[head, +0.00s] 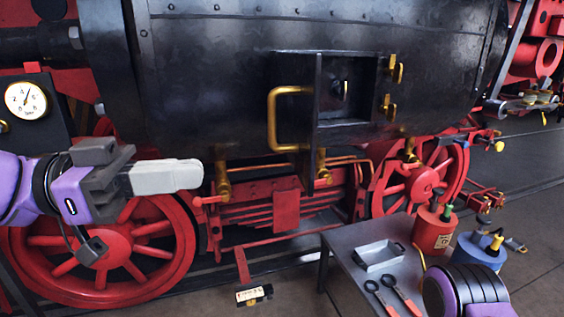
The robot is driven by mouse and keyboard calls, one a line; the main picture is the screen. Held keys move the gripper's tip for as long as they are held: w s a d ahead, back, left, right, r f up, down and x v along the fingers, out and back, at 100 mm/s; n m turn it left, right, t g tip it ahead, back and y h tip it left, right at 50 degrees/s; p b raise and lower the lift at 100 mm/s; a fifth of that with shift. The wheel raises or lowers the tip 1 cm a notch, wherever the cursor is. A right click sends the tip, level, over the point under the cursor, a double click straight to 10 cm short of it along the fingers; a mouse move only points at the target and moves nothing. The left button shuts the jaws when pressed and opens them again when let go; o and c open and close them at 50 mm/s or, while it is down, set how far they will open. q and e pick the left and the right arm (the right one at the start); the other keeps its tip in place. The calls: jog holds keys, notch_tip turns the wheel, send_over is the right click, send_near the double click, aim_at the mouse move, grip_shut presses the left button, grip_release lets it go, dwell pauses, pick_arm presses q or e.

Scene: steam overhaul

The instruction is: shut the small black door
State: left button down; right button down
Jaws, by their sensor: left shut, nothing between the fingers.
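The small black door (317,115) shows on the boiler side in the head view. It stands open, sticking out toward me at the left of a dark square opening (352,85). A brass loop handle (272,118) juts to the left from the door's outer face. Brass fittings (392,70) sit at the opening's right edge. My left gripper (198,174) is left of the door and lower than the handle's middle, apart from both. Its pale fingers are shut, with nothing held. My right gripper is not in view.
A grey table (345,243) at the lower right bears a metal tray (379,257) and tools (402,295). Red (432,230) and blue (480,251) cans stand near it. Red wheels (100,250) and brass pipes (222,178) lie under the boiler. Space between my left gripper and the handle looks clear.

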aim_at(310, 166)
pick_arm(q)
jog(key=d+p, duration=0.1)
jog(key=d, duration=0.2)
jog(key=w+d+p, duration=0.1)
jog(key=d, duration=0.3)
jog(key=w+d+p, duration=0.1)
jog(key=d, duration=0.3)
jog(key=shift+w+d, duration=0.15)
jog(key=shift+d, duration=0.1)
jog(key=shift+w+d+p, duration=0.1)
jog(key=shift+d+p, duration=0.2)
jog(key=shift+d, duration=0.05)
jog(key=shift+f, duration=0.1)
